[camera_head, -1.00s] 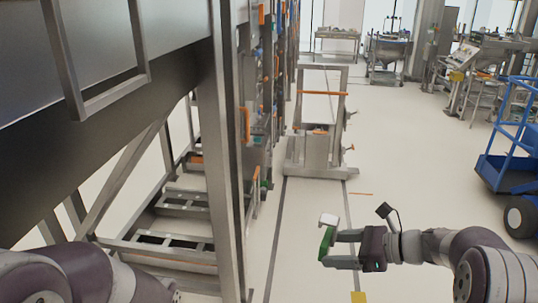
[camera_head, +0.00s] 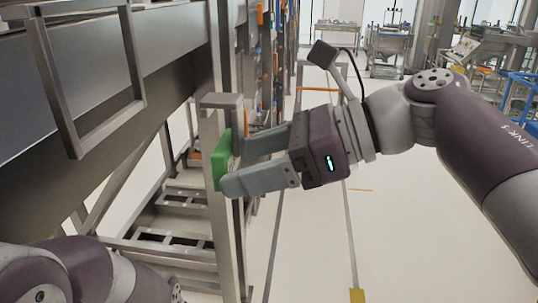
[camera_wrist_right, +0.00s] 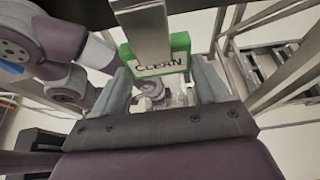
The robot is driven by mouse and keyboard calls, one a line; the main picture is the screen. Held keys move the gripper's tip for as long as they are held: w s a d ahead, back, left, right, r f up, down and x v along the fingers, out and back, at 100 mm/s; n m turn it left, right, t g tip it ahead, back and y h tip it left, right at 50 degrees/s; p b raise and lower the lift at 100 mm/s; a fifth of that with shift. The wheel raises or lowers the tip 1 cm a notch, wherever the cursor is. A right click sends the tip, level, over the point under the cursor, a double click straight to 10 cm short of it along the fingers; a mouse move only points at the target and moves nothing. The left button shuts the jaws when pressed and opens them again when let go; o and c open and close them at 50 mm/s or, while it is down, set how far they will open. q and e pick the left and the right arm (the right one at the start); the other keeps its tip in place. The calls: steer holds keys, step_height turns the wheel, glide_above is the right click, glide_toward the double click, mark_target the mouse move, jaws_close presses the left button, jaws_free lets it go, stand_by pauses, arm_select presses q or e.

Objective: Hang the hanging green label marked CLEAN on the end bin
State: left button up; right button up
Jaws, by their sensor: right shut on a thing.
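The green label (camera_head: 221,160) is held upright between the fingers of my right gripper (camera_head: 236,166). A grey metal hanger (camera_head: 222,103) rises from its top. In the right wrist view the label (camera_wrist_right: 158,58) reads CLEAN and faces the camera, with the hanger strip (camera_wrist_right: 146,30) above it. The large grey metal bin (camera_head: 180,62) fills the upper left of the head view. The label is in front of the bin's upright corner post (camera_head: 214,60); I cannot tell whether the hanger touches it. My left gripper is out of view.
A rectangular metal frame (camera_head: 138,70) stands out from the bin's side. Lower metal framework (camera_head: 170,240) lies beneath. The floor (camera_head: 400,230) to the right is clear, with a blue lift (camera_head: 520,85) at the far right edge.

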steer(key=a+f+p, duration=0.1)
steer(key=a+p, duration=0.4)
steer(key=a, duration=0.9)
steer(key=shift+w+f, duration=0.3)
steer(key=shift+w, duration=0.05)
steer(key=o, duration=1)
steer(key=shift+c, duration=0.2)
